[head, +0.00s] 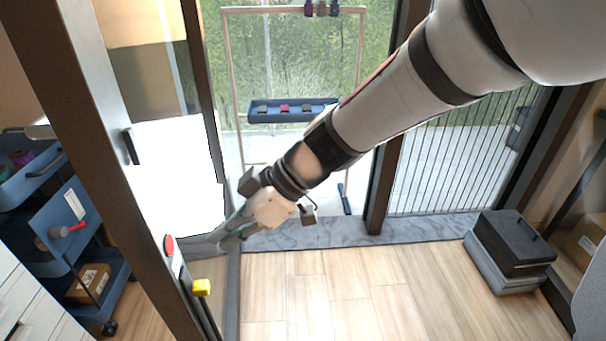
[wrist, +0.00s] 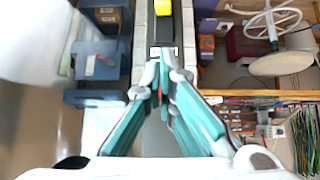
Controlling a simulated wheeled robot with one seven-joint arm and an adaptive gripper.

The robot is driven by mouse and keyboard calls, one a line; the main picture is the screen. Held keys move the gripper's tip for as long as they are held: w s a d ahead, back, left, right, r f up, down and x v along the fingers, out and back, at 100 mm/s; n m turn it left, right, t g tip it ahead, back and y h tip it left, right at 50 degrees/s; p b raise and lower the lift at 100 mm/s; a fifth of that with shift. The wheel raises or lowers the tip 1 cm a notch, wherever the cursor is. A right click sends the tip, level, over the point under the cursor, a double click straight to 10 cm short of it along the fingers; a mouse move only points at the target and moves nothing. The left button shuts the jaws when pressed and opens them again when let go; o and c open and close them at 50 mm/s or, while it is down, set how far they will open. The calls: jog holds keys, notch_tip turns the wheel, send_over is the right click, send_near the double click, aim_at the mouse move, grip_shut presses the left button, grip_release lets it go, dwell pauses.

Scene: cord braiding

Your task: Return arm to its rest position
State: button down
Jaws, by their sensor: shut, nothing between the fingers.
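My arm (head: 390,105) reaches from the upper right down to the lower left of the head view. My gripper (head: 222,238) is at its end, in front of the dark door post and near a panel with a red round part (head: 169,246) and a yellow block (head: 202,287). In the wrist view my gripper (wrist: 165,65) shows its teal fingers drawn together at the tips, with nothing held. The yellow block (wrist: 162,7) shows beyond the tips there. I cannot tell whether the tips touch the panel.
A wooden frame (head: 228,80) with a blue tray (head: 262,118) stands beyond the door opening. A blue cart (head: 65,235) is at left. Dark and grey cases (head: 512,243) sit on the floor at right. The wooden floor (head: 350,295) between is clear.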

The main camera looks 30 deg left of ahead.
jog(key=shift+w+d+r, duration=0.25)
jog(key=shift+d+r, duration=0.15)
jog(key=shift+r, duration=0.05)
jog(key=d+r+m+t+h, duration=0.1)
jog(key=d+r+m, duration=0.15)
jog(key=d, duration=0.65)
jog(key=d+r+m+t+h, duration=0.15)
jog(key=d+m, duration=0.25)
jog(key=d, duration=0.4)
jog(key=d+r+m+t+h, duration=0.1)
jog(key=d+r+m, duration=0.25)
jog(key=d, duration=0.55)
jog(key=s+d+f+m+t+h, duration=0.1)
jog(key=s+d+m, duration=0.35)
jog(key=d, duration=0.25)
jog(key=s+d+m+h, duration=0.2)
jog(key=s+d+m, duration=0.1)
jog(key=d+m, duration=0.3)
jog(key=s+d+f+m+t+h, duration=0.1)
jog(key=s+d+m, duration=0.25)
jog(key=d, duration=0.45)
notch_tip(320, 180, up, 26)
jog(key=s+t+p, duration=0.1)
jog(key=t+p, duration=0.2)
jog(key=p, duration=2.1)
jog(key=shift+d+f, duration=0.2)
jog(key=shift+d, duration=0.15)
